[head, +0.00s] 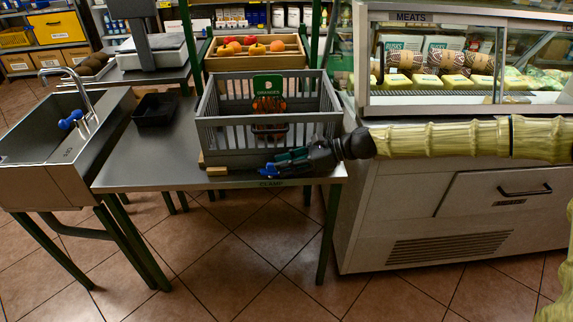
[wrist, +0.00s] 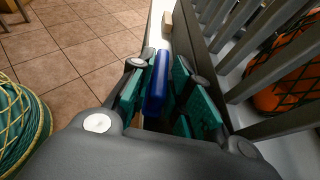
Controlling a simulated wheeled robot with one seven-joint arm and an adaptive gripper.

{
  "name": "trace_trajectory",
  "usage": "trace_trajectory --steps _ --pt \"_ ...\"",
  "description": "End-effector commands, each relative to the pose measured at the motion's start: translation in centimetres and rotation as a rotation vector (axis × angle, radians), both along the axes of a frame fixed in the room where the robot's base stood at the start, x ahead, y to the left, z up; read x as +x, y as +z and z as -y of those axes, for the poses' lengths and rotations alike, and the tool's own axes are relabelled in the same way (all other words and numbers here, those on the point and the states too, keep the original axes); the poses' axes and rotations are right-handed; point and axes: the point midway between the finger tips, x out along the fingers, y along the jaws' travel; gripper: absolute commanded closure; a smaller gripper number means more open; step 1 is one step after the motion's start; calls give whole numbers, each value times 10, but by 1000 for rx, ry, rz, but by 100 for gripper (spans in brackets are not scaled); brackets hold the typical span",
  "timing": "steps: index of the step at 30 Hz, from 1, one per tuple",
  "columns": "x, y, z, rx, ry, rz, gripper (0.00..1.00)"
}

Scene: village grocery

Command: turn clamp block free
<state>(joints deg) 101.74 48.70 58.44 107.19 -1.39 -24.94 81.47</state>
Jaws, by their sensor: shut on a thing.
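My gripper (head: 285,163) reaches in from the right, low along the front edge of the grey table. Its teal-padded fingers are shut on a blue bar (wrist: 158,85), which sits between them in the wrist view. The blue bar's end (head: 266,171) also shows in the head view, just above a label reading CLAMP on the table edge. A small tan block (head: 217,171) lies on the table edge left of the bar; it also shows beyond the bar in the wrist view (wrist: 168,22). I cannot tell whether bar and block are joined.
A grey slatted crate (head: 225,133) with orange netted goods (head: 268,105) stands right behind my gripper. A black tray (head: 156,110) and a sink (head: 62,135) are to the left. A meat counter (head: 440,185) stands to the right. Floor in front is clear.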

Motion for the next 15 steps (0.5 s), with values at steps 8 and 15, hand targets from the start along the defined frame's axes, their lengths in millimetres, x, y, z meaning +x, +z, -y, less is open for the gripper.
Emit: trace_trajectory --steps 8,15 --pt "0 -1 0 0 0 0 64" --pt "0 0 1 0 0 0 64"
